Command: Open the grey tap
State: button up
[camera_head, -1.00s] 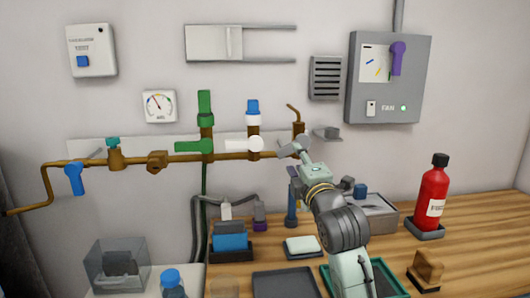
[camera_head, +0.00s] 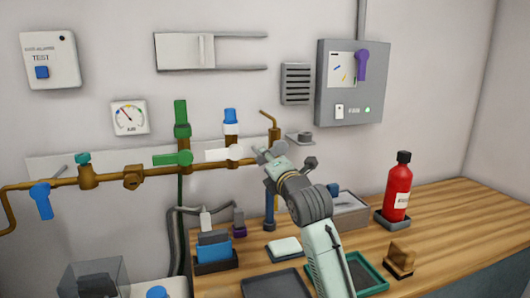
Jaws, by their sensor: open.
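The grey tap (camera_head: 280,146) is at the right end of the brown pipe on the wall, below a bent brown spout. Its round grey end shows just above my gripper; the rest of its handle is partly hidden. My gripper (camera_head: 264,156) is open, with its fingers at or very close to the grey tap. I cannot tell whether they touch it or whether the handle sits between them.
A white tap (camera_head: 224,154), a green tap (camera_head: 172,159) and a blue tap (camera_head: 41,200) sit further left along the pipe. A blue upright (camera_head: 270,206) stands under my gripper.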

aim_at(265, 162)
jog(key=shift+p+x, duration=0.45)
jog(key=shift+x, duration=1.35)
jog(key=shift+c, duration=0.6)
grip_shut()
